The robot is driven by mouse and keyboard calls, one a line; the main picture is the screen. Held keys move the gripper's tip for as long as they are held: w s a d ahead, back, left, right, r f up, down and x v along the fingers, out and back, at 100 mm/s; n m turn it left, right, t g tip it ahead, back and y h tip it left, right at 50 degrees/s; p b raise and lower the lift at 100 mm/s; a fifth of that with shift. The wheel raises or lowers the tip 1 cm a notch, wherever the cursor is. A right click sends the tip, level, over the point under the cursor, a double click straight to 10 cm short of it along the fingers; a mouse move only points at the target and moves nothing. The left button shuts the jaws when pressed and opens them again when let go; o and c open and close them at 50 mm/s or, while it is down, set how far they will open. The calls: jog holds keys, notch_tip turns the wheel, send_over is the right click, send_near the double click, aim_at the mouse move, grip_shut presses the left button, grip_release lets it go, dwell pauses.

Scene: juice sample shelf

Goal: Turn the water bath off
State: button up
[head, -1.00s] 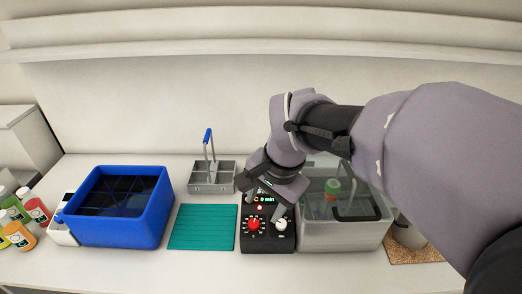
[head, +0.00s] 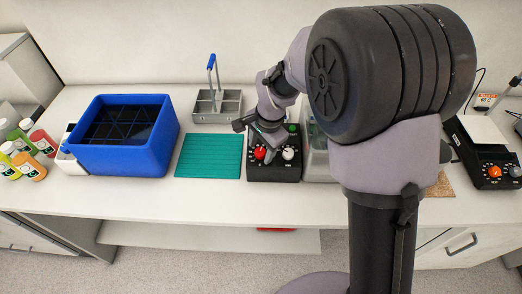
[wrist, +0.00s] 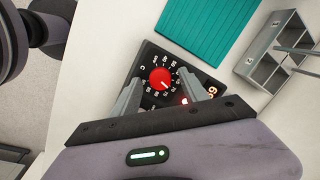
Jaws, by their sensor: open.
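The water bath's black control box (head: 273,172) stands on the bench, with a red knob (head: 260,153) at left and a white knob (head: 288,153) at right. The clear bath tank (head: 318,163) beside it is mostly hidden behind my arm. My gripper (head: 265,141) is over the box, pointing down at the red knob. In the wrist view my gripper (wrist: 160,82) is open, its fingers on either side of the red knob (wrist: 162,79) with gaps showing. A small red light (wrist: 184,101) is lit near a partly hidden orange display (wrist: 212,92). The white knob is hidden there.
A teal mat (head: 209,156) and a blue bin (head: 125,150) lie left of the box. A grey metal caddy (head: 217,106) stands behind the mat. Several juice bottles (head: 30,150) are at far left. Another black device (head: 490,160) with knobs is at right.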

jog(key=shift+f, duration=0.2)
jog(key=shift+c, duration=0.2)
grip_shut()
